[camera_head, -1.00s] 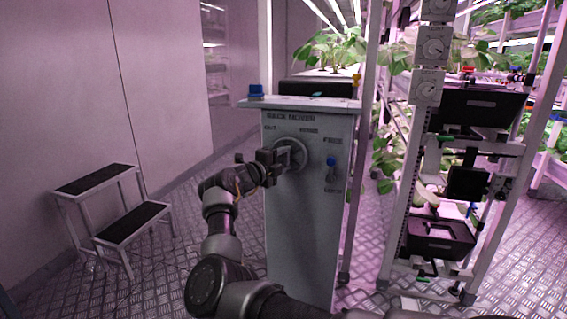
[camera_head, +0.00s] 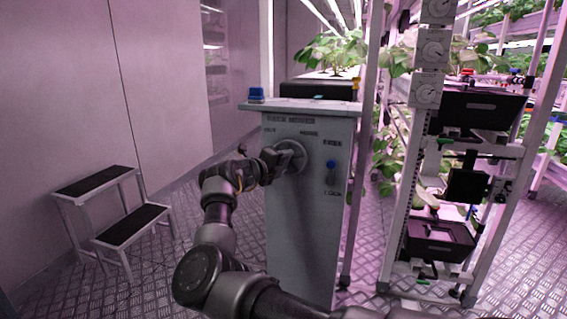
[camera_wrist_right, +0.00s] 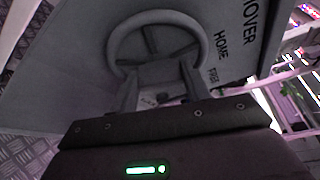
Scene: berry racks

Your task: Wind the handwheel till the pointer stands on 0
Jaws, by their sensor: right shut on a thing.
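The grey handwheel (camera_head: 301,153) is on the front of a grey cabinet marked RACK MOVER (camera_head: 300,215). In the right wrist view the round rim and spokes of the handwheel (camera_wrist_right: 158,17) face me. My right gripper (camera_head: 281,160) is at the wheel's left side in the head view. In the wrist view its fingers (camera_wrist_right: 160,80) are shut on the lower rim. The words OUT and HOME stand above the wheel. I cannot make out a pointer or a 0 mark at the wheel. My left gripper is out of view.
A blue-knobbed lever (camera_head: 331,164) sits right of the wheel between FREE and LOCK. Several dials (camera_head: 428,91) hang on a post at the right; their readings are too small. A step stool (camera_head: 125,224) stands left. A rack with black crates (camera_head: 440,237) stands right.

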